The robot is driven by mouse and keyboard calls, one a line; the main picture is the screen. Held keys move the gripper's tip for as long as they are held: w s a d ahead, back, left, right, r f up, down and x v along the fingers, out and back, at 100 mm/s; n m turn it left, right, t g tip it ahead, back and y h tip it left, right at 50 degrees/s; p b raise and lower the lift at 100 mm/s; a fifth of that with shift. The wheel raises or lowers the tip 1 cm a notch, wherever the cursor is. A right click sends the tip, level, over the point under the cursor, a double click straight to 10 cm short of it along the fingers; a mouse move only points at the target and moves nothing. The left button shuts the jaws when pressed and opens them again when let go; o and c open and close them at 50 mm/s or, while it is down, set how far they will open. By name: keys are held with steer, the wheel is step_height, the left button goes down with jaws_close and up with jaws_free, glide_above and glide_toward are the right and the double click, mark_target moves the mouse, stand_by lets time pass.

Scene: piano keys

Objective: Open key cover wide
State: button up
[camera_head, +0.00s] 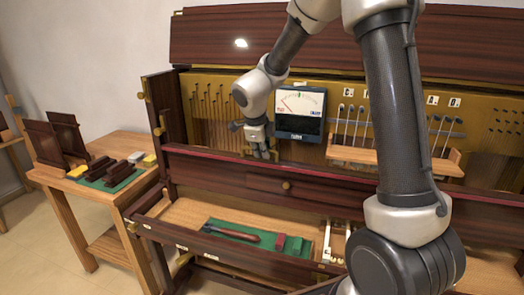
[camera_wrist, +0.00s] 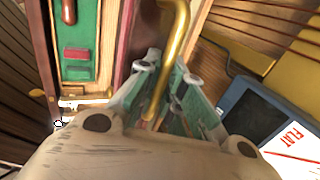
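The key cover seems to be the long dark wooden panel (camera_head: 225,172) across the front of the piano, with a round brass knob (camera_head: 285,185) and a red strip along its top edge. It stands raised behind the open key bed. My gripper (camera_head: 261,152) points down just behind that top edge, left of the meter. In the wrist view my gripper's teal fingers (camera_wrist: 170,75) converge, with a bent brass rod (camera_wrist: 178,45) running between or over them. I cannot tell whether they press on it. The red-edged panel (camera_wrist: 122,45) lies just left of the fingers.
A dark meter (camera_head: 300,112) stands right of my gripper, also close in the wrist view (camera_wrist: 250,112). A wooden ledge (camera_head: 375,155) with several pins is further right. A green mat (camera_head: 232,231) with tools lies in the open key bed. A side table (camera_head: 112,143) stands left.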

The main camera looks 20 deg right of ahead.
steer(key=shift+o, duration=0.6)
steer(key=shift+s+f, duration=0.1)
steer(key=shift+r, duration=0.25)
steer(key=v, duration=1.1)
steer(key=shift+s+r, duration=0.2)
steer(key=shift+a, duration=0.1)
